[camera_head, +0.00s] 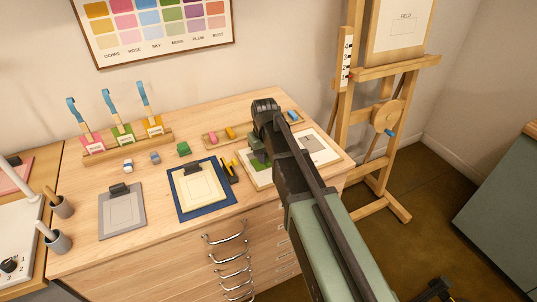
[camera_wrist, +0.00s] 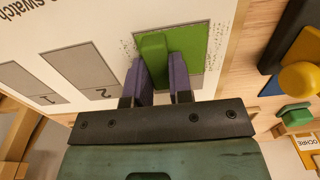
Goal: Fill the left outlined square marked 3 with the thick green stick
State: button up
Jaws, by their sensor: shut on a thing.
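My gripper (camera_wrist: 158,88) is shut on the thick green stick (camera_wrist: 154,60), held between its two purple pads. The stick's end is at a green-covered square (camera_wrist: 190,45) on the white swatch sheet (camera_wrist: 110,25). Green covers much of what shows of this square, with a grey strip along its near side and dark specks around its edges. Its number is hidden. Grey squares marked 2 (camera_wrist: 80,70) and 1 (camera_wrist: 25,82) lie beside it, without green. In the head view, my gripper (camera_head: 258,155) is over the sheet's left part, and the green patch (camera_head: 261,166) shows beneath.
A blue mat with a cream sheet (camera_head: 205,190) lies left of the swatch sheet, with a yellow and black tool (camera_head: 229,172) between. A green block (camera_head: 184,149) and a tray with coloured sticks (camera_head: 215,137) stand behind. An easel (camera_head: 385,100) stands at the right.

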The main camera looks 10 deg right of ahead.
aim_at(254, 165)
jog(key=shift+s+a, duration=0.25)
jog(key=shift+a, duration=0.8)
jog(key=shift+s+a, duration=0.25)
jog(key=shift+a, duration=0.75)
notch_tip(254, 165, up, 7)
jog(key=p, duration=0.7)
jog(key=shift+f, duration=0.1)
